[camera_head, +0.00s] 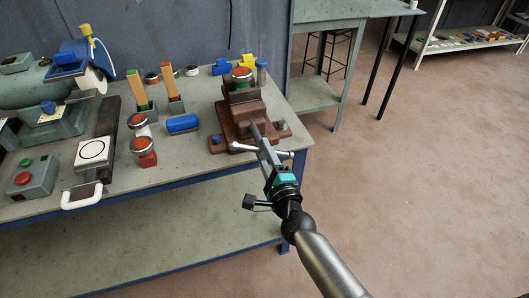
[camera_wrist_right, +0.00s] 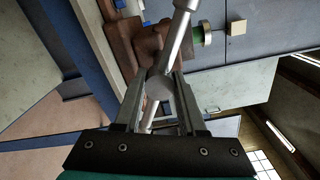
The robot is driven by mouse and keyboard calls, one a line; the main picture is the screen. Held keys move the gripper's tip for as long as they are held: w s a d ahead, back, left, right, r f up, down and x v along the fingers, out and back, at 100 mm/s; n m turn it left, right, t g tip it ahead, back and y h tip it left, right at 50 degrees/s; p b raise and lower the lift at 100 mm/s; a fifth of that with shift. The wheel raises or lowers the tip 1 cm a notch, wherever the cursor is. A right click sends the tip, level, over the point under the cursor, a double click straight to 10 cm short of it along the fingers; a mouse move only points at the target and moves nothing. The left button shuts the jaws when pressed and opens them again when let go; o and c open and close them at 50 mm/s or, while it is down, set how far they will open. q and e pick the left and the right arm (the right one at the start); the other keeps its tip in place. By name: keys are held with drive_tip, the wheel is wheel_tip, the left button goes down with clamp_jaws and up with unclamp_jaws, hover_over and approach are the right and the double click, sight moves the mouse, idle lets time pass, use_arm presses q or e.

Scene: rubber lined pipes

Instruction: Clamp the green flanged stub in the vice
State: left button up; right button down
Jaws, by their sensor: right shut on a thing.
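The brown vice (camera_head: 243,112) is bolted near the right end of the workbench. The green flanged stub (camera_head: 242,83), with a reddish-brown top face, sits upright at the top of the vice jaws. Its green side also shows in the right wrist view (camera_wrist_right: 197,37). I cannot tell whether the jaws touch it on both sides. My right gripper (camera_head: 264,150) is shut on the silver vice handle (camera_head: 243,147) at the front of the vice. The handle passes between the fingers in the right wrist view (camera_wrist_right: 160,88). My left gripper is not in view.
A control box (camera_head: 32,178) and a green machine (camera_head: 35,85) are farther left.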

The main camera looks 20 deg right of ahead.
drive_tip(key=c, duration=0.5)
unclamp_jaws()
drive_tip(key=s, duration=1.5)
drive_tip(key=shift+s+d, duration=0.15)
drive_tip(key=shift+d, duration=0.1)
